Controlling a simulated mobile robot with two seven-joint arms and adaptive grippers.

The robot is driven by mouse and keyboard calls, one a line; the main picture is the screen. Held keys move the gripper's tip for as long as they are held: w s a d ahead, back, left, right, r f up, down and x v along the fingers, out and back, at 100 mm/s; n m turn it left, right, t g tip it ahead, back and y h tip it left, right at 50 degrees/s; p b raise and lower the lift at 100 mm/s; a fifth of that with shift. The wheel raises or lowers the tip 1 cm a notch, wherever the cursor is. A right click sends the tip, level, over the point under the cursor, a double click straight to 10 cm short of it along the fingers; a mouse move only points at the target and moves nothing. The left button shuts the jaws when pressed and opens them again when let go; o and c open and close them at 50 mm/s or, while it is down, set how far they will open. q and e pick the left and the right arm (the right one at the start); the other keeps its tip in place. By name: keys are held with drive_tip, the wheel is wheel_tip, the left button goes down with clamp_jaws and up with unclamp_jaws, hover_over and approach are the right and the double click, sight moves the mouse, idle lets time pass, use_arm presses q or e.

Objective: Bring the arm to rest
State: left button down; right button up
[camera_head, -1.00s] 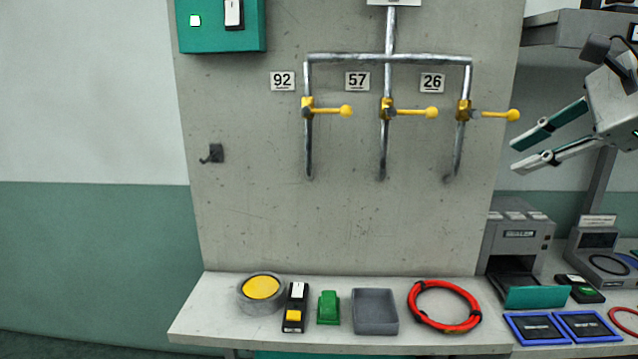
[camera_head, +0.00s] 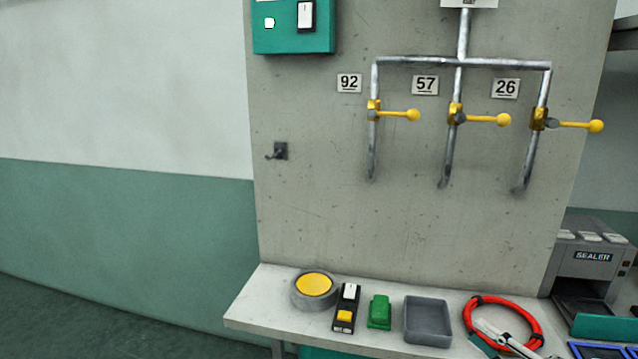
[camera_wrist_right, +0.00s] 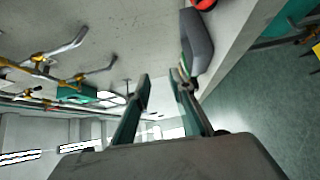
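My right gripper (camera_head: 476,332) shows at the bottom right of the head view, in front of the red cable ring (camera_head: 470,309) and hiding part of it. Its two fingers stand apart with nothing between them, and they also show spread in the right wrist view (camera_wrist_right: 160,78). I cannot tell how high it is above the bench. My left gripper is not in view.
The bench (camera_head: 262,292) bears a yellow round button (camera_head: 314,284), a black switch box (camera_head: 345,315), a green piece (camera_head: 380,311) and a grey tray (camera_head: 427,335). A sealer (camera_head: 595,270) stands right. Yellow-handled valves (camera_head: 487,119) are on the panel. Floor at left is clear.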

drive_tip(key=s+a+f+m+g+h, duration=0.1)
drive_tip(key=s+a+f+m+h, duration=0.1)
drive_tip(key=s+f+m, duration=0.45)
drive_tip(key=s+a+f+m+h, duration=0.1)
drive_tip(key=a+f+m+h, duration=0.2)
drive_tip(key=f, duration=0.7)
drive_tip(key=s+a+f+m+g, duration=0.2)
drive_tip(key=s+a+f+m, duration=0.2)
drive_tip(key=s+f, duration=0.2)
drive_tip(key=s+a+f+m+g+h, duration=0.1)
drive_tip(key=s+a+f+m+g, duration=0.1)
drive_tip(key=s+a+f+m, duration=0.2)
wheel_tip(320, 180, down, 2)
drive_tip(key=shift+s+f+m, duration=0.2)
drive_tip(key=shift+s+m, duration=0.45)
drive_tip(key=shift+s, duration=0.2)
